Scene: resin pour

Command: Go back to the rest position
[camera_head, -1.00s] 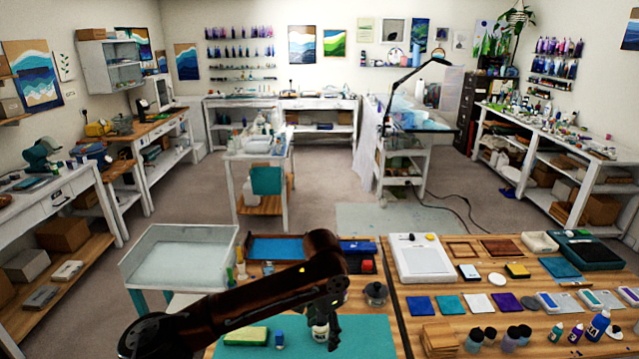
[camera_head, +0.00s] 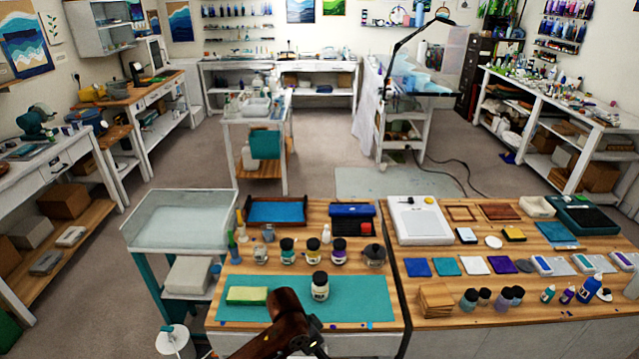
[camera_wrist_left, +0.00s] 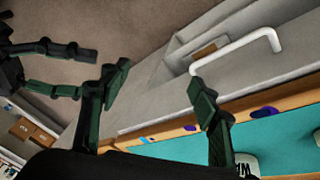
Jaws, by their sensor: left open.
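My left arm comes in at the bottom of the head view, and its gripper is mostly out of the picture there. In the left wrist view the left gripper (camera_wrist_left: 160,92) is open and empty, its two fingers wide apart, in front of the bench's front edge. A second dark gripper (camera_wrist_left: 88,72), my right one, shows at the left of that view with its fingers apart and nothing between them. A dark-lidded white jar (camera_head: 320,287) stands upright on the teal mat (camera_head: 365,300), apart from the left arm.
A green-yellow sponge (camera_head: 247,296) lies on the mat. The bench's white drawer handle (camera_wrist_left: 240,48) is close to the left gripper. A glass-topped cart (camera_head: 180,222) stands left; open floor lies beyond.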

